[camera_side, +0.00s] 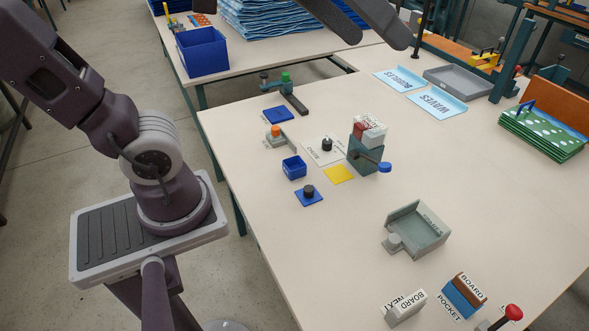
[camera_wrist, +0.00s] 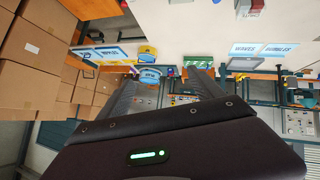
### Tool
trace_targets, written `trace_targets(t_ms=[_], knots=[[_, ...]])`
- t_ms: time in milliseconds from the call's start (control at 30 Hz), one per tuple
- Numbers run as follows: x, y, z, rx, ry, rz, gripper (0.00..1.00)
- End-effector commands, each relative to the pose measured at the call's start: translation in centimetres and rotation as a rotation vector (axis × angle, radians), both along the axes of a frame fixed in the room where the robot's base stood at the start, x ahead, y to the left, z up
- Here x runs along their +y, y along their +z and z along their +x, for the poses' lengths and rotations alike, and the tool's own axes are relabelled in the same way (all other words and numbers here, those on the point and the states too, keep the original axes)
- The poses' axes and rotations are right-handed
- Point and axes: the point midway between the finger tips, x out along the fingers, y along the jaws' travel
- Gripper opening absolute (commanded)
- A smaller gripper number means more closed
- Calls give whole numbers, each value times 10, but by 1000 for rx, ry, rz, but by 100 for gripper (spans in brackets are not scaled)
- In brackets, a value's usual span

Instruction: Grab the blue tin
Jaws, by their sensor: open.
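A small open blue tin (camera_side: 294,167) stands on the pale table, left of the middle in the side view. I cannot make it out in the wrist view. My gripper (camera_side: 376,38) shows only as dark fingers at the top of the side view, well away from the tin and apparently above the table. In the wrist view my gripper (camera_wrist: 165,84) has its two fingers spread with nothing between them.
A blue plate with a black knob (camera_side: 309,195) and a yellow square (camera_side: 338,174) lie near the tin. A green-grey block with a blue-ended handle (camera_side: 362,157) stands to its right. A grey-green tray (camera_side: 418,230) sits nearer the front.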

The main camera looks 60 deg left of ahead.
Motion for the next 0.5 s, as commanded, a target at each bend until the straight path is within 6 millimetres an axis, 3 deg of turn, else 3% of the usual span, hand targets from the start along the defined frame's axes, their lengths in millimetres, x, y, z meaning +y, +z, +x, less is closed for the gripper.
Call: trace_targets(t_ms=[67,167,233,300,400,500], knots=[[-6,23,40,-90,49,-97,76],[6,52,100,-219,196,-218,76],[34,62,142,-294,369,-273,76],[75,55,174,-341,583,-280,76],[133,28,188,-350,879,-209,76],[177,-5,177,-315,1119,-87,76]])
